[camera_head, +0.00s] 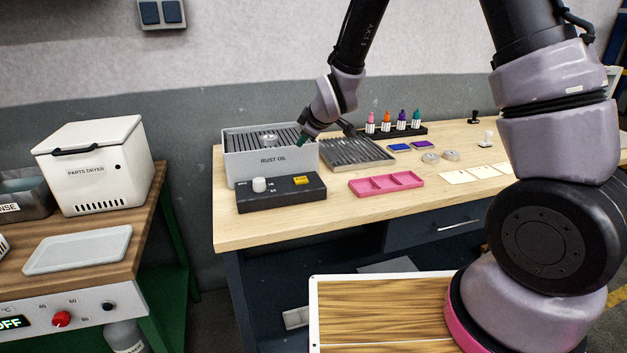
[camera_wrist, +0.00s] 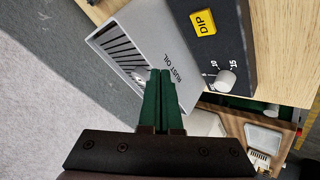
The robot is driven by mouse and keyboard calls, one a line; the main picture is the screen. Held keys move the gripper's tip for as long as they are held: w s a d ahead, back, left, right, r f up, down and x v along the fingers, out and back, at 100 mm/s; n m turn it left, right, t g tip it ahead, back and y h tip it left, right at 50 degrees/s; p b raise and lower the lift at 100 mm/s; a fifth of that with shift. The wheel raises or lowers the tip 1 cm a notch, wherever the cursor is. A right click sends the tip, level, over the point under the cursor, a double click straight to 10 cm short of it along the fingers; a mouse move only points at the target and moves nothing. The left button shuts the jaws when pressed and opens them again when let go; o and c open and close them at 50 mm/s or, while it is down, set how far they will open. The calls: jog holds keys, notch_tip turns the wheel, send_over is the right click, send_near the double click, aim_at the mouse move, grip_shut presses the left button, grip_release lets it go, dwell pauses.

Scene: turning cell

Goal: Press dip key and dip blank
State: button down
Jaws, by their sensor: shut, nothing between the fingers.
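The yellow dip key (camera_head: 301,180) sits on top of the black control box (camera_head: 282,199) at the tank's front; in the wrist view the key (camera_wrist: 203,21) reads DIP. The grey rust oil tank (camera_head: 270,169) has a slotted rack inside. A round metal piece (camera_head: 269,139), perhaps the blank, rests on the rack; in the wrist view it is mostly hidden. My gripper (camera_head: 302,142) is at the tank's right side, near its rim. In the wrist view its green fingers (camera_wrist: 161,72) are together and empty, in front of the tank wall, apart from the key.
A white knob (camera_head: 259,185) stands left of the key. A ribbed metal tray (camera_head: 357,152) is right of the tank, with a pink tray (camera_head: 386,184) in front. Small bottles (camera_head: 394,121) stand behind. The parts dryer (camera_head: 95,167) is on the left bench.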

aim_at(304, 180)
jog(key=shift+f, duration=0.1)
jog(key=shift+f, duration=4.35)
jog(key=shift+f, duration=0.15)
jog(key=shift+f, duration=0.25)
